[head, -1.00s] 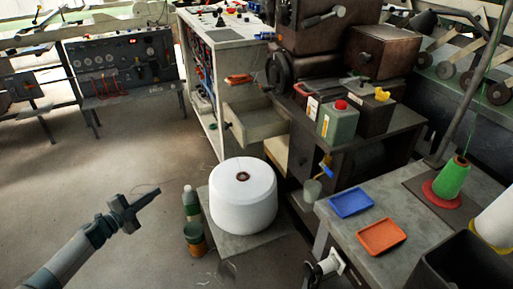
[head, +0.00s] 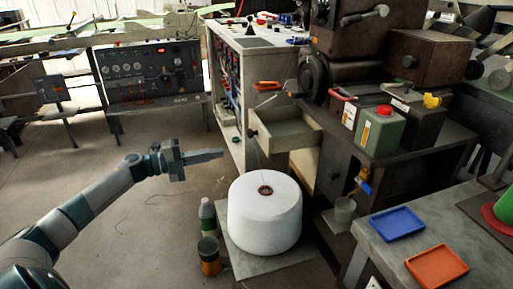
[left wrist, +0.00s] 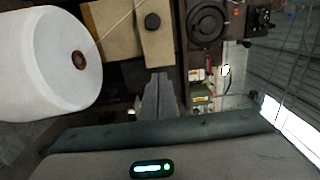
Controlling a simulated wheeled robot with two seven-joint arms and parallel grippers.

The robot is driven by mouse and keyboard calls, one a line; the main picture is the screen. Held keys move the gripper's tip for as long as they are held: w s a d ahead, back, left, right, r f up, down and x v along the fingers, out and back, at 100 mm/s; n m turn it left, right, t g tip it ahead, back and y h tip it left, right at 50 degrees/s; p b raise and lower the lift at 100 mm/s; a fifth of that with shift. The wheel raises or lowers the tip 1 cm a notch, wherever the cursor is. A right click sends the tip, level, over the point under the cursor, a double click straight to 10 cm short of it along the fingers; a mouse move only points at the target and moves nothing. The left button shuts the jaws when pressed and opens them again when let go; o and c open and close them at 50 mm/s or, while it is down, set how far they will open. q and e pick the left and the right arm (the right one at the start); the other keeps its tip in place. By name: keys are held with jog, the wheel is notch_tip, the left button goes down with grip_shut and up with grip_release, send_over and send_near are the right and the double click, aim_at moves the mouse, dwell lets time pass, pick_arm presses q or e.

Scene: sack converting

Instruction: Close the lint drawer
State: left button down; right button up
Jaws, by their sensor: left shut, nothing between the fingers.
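The lint drawer (head: 290,135) is a pale open-topped box. It sticks out to the left from under the dark machine, with a dark round knob on its front. In the left wrist view its tan front (left wrist: 154,45) shows near the top, with the knob on it. My left gripper (head: 222,154) is shut and empty, pointing right towards the drawer front. It is left of the drawer, with a gap between in the head view. Its closed fingers show in the left wrist view (left wrist: 160,76), below the knob in the picture. My right gripper is not in view.
A big white thread cone (head: 265,218) stands on a low platform below the drawer, with a bottle (head: 208,217) and a tin (head: 209,256) beside it. A white cabinet (head: 228,130) stands behind the drawer. A green canister (head: 380,132) is on the machine bench. Open floor lies left.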

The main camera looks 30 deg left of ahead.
pick_arm(q)
jog(key=x, duration=1.3)
jog(key=shift+w+d, duration=0.2)
jog(key=shift+w, duration=0.15)
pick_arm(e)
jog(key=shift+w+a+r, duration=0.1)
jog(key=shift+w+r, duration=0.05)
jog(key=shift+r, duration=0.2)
pick_arm(q)
jog(key=shift+w+d, duration=0.2)
jog(key=shift+w, duration=0.05)
send_near(306, 136)
jog(key=w, duration=0.2)
jog(key=w+d+f+p, duration=0.1)
jog(key=shift+w+d+f, duration=0.2)
jog(key=shift+w, duration=0.2)
jog(key=b+x, duration=0.1)
jog(key=x, duration=0.5)
jog(key=shift+w+d+f, duration=0.1)
jog(key=shift+w+d, duration=0.05)
jog(key=shift+w, duration=0.1)
jog(key=shift+w+d, duration=0.15)
jog(key=shift+w, duration=0.1)
jog(key=shift+r, duration=0.2)
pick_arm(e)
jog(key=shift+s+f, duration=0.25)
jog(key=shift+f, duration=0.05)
pick_arm(q)
jog(key=shift+r, duration=0.1)
